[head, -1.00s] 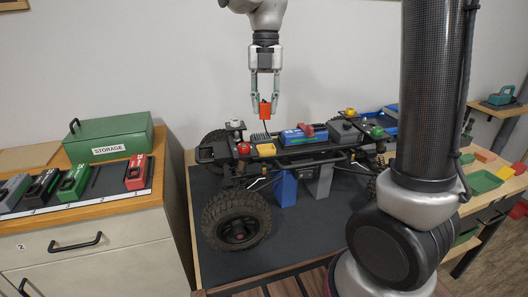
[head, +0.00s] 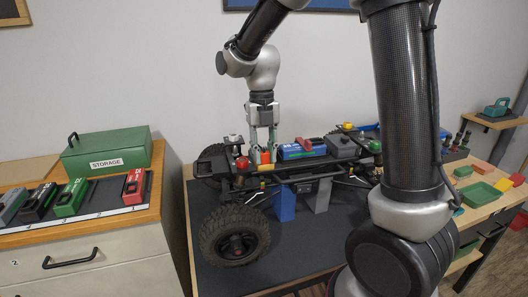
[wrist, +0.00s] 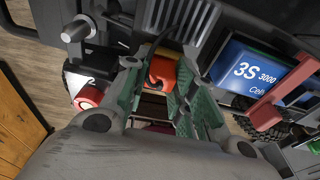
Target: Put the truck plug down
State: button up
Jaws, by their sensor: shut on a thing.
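The truck plug (head: 265,156) is a small orange-red block just above the front part of the truck chassis (head: 330,162). My gripper (head: 263,150) points down and is shut on the plug, with a green finger on each side. In the wrist view the plug (wrist: 162,72) sits between the green fingers, with a dark cable at its far side. A yellow piece (head: 266,167) of the chassis shows just below the plug. I cannot tell whether the plug touches it.
A blue battery (head: 300,151) with a red strap (head: 304,143) lies right beside my gripper. A red-capped post (head: 242,162) stands close on the left. A large wheel (head: 235,236) is in front. Left, a cabinet carries a green storage box (head: 106,150) and several batteries.

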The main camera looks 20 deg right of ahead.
jog(key=shift+f, duration=0.15)
jog(key=o, duration=0.5)
notch_tip(320, 180, up, 11)
jog(key=w, duration=0.2)
jog(key=s+d+m+t, duration=0.2)
jog(key=s+d+m, duration=0.3)
jog(key=m, duration=0.6)
jog(key=s+d+m+t, duration=0.2)
jog(key=s+d+m, duration=0.3)
jog(key=s+m, duration=0.4)
jog(key=s+d+m+t, duration=0.2)
jog(key=s+d+m, duration=0.3)
jog(key=m, duration=1)
jog(key=shift+s, duration=1.6)
